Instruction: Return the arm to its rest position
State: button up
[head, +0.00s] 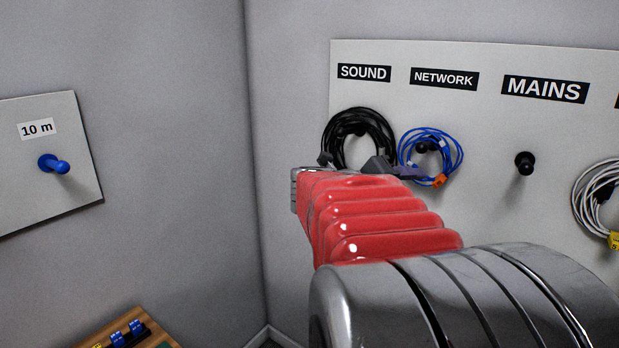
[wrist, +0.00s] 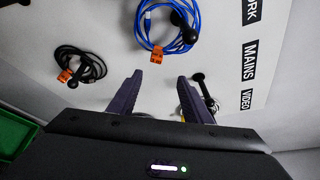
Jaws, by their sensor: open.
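My arm reaches out across the head view towards the labelled board (head: 480,75). The dark fingers of my gripper (head: 392,167) show just past its red section, in front of the lower part of the coils. In the wrist view my gripper (wrist: 163,85) is open, its two purple-grey fingers apart with nothing between them. A blue coil (wrist: 143,22) with an orange tag hangs on a peg beyond the fingers. A black coil (wrist: 95,60) with an orange tag hangs left of them. The dark peg (wrist: 203,88) stands close by the right finger.
A black coil (head: 392,130) hangs under SOUND and the blue coil (head: 457,150) under NETWORK. The MAINS peg (head: 524,163) is bare. A white coil (head: 582,190) with a yellow tag hangs at the right edge. A 10 m board with a blue peg (head: 58,164) is at left.

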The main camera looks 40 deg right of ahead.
dwell(0.3)
jog(key=a+f+m+t+y, duration=0.2)
jog(key=a+f+m+y, duration=0.5)
jog(key=a+f+m, duration=1.15)
jog(key=w+a+m+t+y, duration=0.1)
jog(key=a+m+t+y, duration=0.5)
jog(key=a, duration=2.3)
jog(key=m+y, duration=0.2)
jog(key=m, duration=0.1)
jog(key=shift+w+a+r, duration=0.2)
jog(key=shift+w+r, duration=0.15)
jog(key=shift+w, duration=0.05)
jog(key=shift+c, duration=0.6)
